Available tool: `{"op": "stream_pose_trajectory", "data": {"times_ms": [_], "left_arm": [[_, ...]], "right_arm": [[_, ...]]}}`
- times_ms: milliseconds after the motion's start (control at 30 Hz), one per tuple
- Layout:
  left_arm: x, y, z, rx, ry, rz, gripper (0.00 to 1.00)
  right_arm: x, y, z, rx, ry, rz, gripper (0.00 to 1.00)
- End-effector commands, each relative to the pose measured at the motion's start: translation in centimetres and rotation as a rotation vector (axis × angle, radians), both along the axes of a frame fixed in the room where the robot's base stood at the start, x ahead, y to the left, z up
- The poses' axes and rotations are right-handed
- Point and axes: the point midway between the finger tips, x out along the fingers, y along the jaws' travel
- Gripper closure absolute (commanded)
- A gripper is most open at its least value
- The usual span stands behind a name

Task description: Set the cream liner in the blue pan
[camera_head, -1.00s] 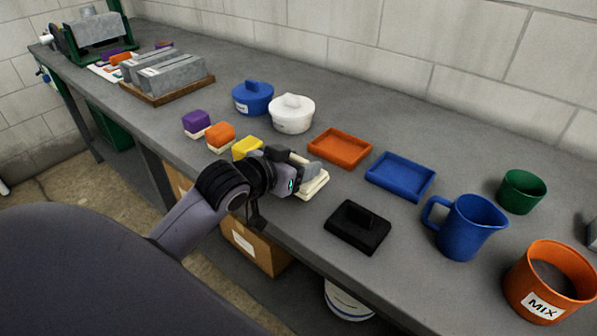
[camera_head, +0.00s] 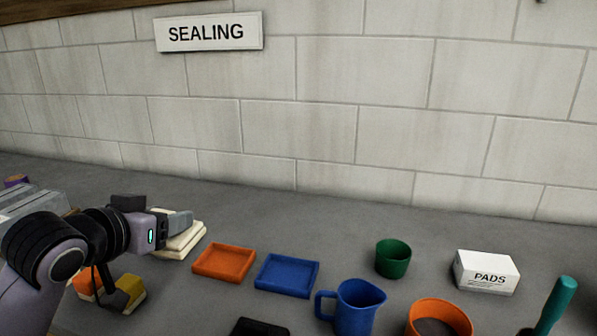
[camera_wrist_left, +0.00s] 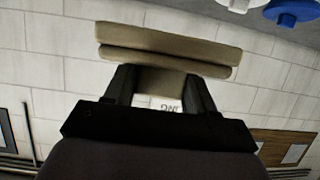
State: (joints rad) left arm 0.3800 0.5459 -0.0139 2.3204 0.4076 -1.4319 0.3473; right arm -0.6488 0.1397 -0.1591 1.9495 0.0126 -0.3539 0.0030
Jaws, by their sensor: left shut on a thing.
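The cream liner (camera_head: 180,242) is a pale, layered flat piece with a grip part. My left gripper (camera_head: 181,222) is shut on it and holds it left of the orange pan, seemingly above the bench. In the left wrist view the liner (camera_wrist_left: 165,47) spans crosswise beyond the fingers (camera_wrist_left: 160,85), its grip part between them. The blue pan (camera_head: 287,275) is a shallow, empty rectangular tray right of the orange pan, apart from the liner. My right gripper is out of view.
The empty orange pan (camera_head: 223,262) lies between liner and blue pan. A blue jug (camera_head: 352,308), green cup (camera_head: 393,258), orange tub (camera_head: 440,318) and PADS box (camera_head: 487,272) stand to the right. A black item (camera_head: 260,327) is at the front.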

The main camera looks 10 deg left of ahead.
Motion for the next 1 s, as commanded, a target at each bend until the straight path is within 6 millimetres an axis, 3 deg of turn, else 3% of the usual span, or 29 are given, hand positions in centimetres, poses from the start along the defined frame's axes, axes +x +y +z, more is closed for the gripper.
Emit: {"op": "stream_pose_trajectory", "data": {"times_ms": [267,500,700,1000], "left_arm": [[-1.4,-3.3,-5.0,0.0,0.018,0.004,0.75],[-4.4,-6.9,-9.3,0.0,0.014,0.027,0.75],[-6.2,-8.3,-10.5,-0.003,0.004,0.047,0.75],[-6.6,-8.6,-10.7,-0.005,0.0,0.053,0.75]], "right_arm": [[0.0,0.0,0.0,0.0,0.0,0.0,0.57],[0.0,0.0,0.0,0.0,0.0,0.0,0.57],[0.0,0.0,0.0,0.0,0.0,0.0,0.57],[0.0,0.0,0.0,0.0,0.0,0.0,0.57]]}}
